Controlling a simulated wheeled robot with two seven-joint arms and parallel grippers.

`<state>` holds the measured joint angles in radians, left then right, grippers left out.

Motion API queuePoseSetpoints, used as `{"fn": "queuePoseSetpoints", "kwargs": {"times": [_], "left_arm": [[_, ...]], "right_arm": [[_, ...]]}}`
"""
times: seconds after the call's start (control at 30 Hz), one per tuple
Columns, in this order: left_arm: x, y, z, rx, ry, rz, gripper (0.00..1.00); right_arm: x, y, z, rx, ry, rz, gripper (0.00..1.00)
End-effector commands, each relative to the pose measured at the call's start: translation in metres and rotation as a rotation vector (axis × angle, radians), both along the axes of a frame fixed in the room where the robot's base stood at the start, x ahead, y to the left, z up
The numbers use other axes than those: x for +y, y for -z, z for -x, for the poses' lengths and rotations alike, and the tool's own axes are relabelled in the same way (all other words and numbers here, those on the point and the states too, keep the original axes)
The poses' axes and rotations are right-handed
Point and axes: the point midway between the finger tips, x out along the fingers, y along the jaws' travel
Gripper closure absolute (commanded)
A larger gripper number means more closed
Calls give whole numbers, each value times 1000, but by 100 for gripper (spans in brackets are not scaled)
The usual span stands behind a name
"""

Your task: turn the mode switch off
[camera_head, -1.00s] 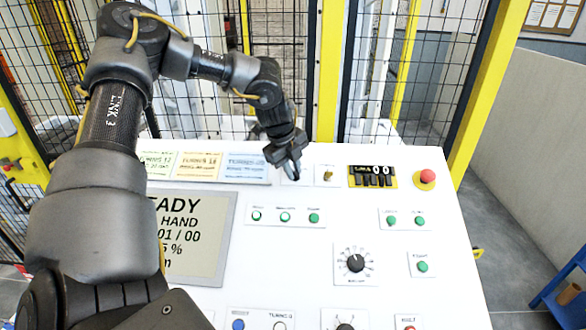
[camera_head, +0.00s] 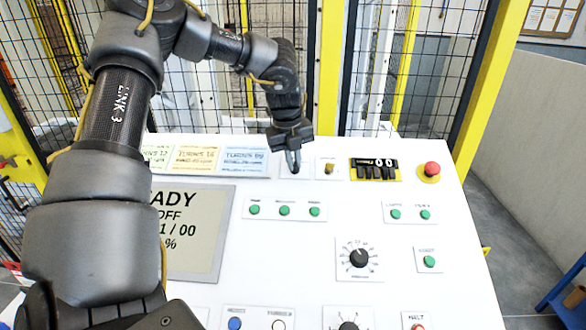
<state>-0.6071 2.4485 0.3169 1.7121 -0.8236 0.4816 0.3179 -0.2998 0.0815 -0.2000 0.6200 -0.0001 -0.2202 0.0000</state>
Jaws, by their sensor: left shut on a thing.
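The mode switch's pale plate (camera_head: 304,173) is at the top of the white control panel, right of the paper labels. My left gripper (camera_head: 294,167) points down over it, with its fingers shut on the switch knob. The fingers hide the knob itself, so its angle cannot be seen. The display screen (camera_head: 207,255) on the left of the panel reads "READY" in part, with "OFF" on the line below. My right gripper is not in view.
A small brass-coloured switch (camera_head: 328,168) sits just right of my gripper. Green buttons and a black dial (camera_head: 358,258) lie nearer. A mesh fence with yellow posts (camera_head: 329,70) stands behind the panel.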

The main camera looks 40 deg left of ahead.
Motion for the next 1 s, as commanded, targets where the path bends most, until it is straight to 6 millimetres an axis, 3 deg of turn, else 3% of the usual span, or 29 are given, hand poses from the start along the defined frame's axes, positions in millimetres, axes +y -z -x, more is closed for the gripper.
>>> {"fn": "queuePoseSetpoints", "kwargs": {"times": [0.17,0.5,1.0], "left_arm": [[-1,3,0,42,129,-45,100],[-2,1,-1,93,299,-100,100],[-3,2,0,108,354,-117,100]], "right_arm": [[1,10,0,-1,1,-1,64],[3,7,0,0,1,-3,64],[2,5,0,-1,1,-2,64]]}}
